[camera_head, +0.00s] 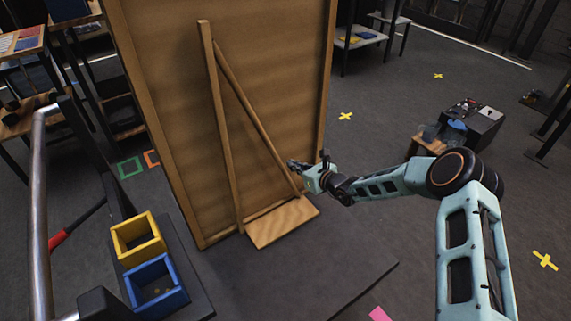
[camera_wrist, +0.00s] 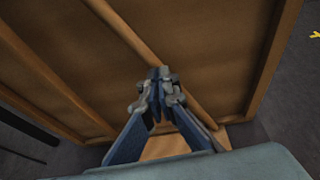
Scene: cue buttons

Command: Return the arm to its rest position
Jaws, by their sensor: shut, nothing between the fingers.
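My arm (camera_head: 400,181) reaches in from the right in the head view, stretched out toward the wooden panel. My gripper (camera_head: 292,163) is at its end, in front of the lower right part of the panel and close to the slanted brace. In the wrist view my gripper (camera_wrist: 160,72) has its fingertips together and holds nothing. The wooden panel (camera_head: 170,120) stands upright behind it and also fills most of the wrist view (camera_wrist: 225,50). I cannot tell whether the fingertips touch the wood.
A slanted brace (camera_head: 255,115) and a flat foot board (camera_head: 282,222) are at the panel's front. A yellow bin (camera_head: 137,238) and a blue bin (camera_head: 156,285) are at lower left. A small table with dark equipment (camera_head: 470,122) stands at right. Open floor lies below the arm.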

